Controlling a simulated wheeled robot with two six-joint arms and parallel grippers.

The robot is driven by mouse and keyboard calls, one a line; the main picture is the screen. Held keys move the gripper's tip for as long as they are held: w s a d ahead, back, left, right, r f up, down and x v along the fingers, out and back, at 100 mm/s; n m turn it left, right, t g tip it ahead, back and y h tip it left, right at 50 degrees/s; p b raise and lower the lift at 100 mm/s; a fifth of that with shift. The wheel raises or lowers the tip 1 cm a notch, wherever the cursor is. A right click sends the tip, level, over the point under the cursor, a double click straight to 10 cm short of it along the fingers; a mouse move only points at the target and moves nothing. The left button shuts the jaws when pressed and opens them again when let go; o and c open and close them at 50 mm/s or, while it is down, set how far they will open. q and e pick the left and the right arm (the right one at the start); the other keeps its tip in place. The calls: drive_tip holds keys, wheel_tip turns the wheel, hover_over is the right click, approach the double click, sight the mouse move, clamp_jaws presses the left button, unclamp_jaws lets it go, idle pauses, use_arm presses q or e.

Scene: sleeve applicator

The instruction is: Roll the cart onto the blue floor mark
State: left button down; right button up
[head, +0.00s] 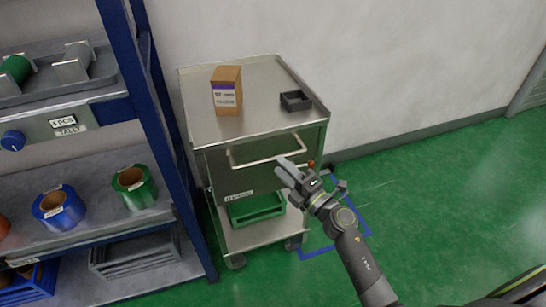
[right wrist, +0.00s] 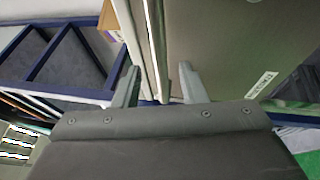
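The grey metal cart (head: 245,125) stands against the wall beside the blue shelf rack. Its front has a drawer with a pale bar handle (head: 265,158); this bar also shows in the right wrist view (right wrist: 155,45). The blue floor mark (head: 318,250) is an outline on the green floor to the right of the cart's base; my right arm and the cart hide part of it. My right gripper (head: 285,170) is at the cart's front, near the handle's right end. In the right wrist view its fingers are apart, with the bar between them. My left gripper is not in view.
A brown box (head: 227,90) and a small black tray (head: 296,100) stand on the cart top. A green crate (head: 256,207) sits on its lower shelf. The blue rack (head: 150,95) is close on the left. Green floor (head: 450,170) is open on the right.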

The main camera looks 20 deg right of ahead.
sight(273, 157)
drive_tip(key=shift+x, duration=2.25)
clamp_jaws()
